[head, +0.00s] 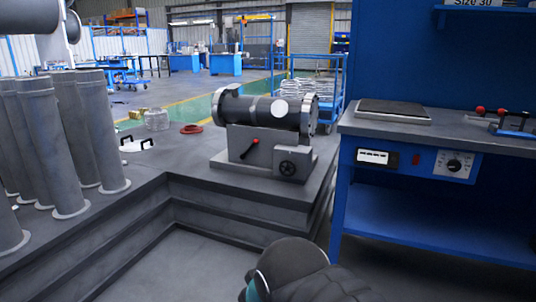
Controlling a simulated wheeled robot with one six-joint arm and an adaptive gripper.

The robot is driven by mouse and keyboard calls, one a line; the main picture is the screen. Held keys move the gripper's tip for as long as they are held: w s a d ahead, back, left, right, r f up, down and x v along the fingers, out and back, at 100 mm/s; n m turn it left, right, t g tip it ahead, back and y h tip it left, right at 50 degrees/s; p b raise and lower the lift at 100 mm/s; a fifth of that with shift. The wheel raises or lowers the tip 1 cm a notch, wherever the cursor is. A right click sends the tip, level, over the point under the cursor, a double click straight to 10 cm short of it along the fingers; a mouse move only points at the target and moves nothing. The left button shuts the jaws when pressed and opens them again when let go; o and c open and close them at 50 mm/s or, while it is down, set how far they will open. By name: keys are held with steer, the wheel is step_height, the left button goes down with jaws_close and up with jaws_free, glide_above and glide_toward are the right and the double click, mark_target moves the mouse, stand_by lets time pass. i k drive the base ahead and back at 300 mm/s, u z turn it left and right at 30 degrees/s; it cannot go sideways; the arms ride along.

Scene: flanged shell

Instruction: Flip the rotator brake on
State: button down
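The rotator is a grey block-shaped stand (240,140) on the dark platform, with a dark flanged cylinder (254,107) lying across its top. A short lever with a red knob (256,141) is on the stand's front face. The lever is tilted, with its knob up and to the right. I cannot read any brake marking, so I cannot tell if this lever is the brake or which position is on. A black handwheel (287,168) is on a lower box at the right. My arm shows at the bottom edge, well apart from the rotator; my gripper is not in view.
Several upright grey flanged tubes (98,125) stand at the left. A blue workbench (400,215) at the right has a control panel with a dial (454,165) and red-knobbed levers (480,111) on top. The stepped platform edge (240,190) lies before the rotator.

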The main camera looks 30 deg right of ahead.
mark_target(256, 142)
steer(key=u, duration=0.35)
steer(key=i, duration=1.3)
steer(key=z, duration=0.85)
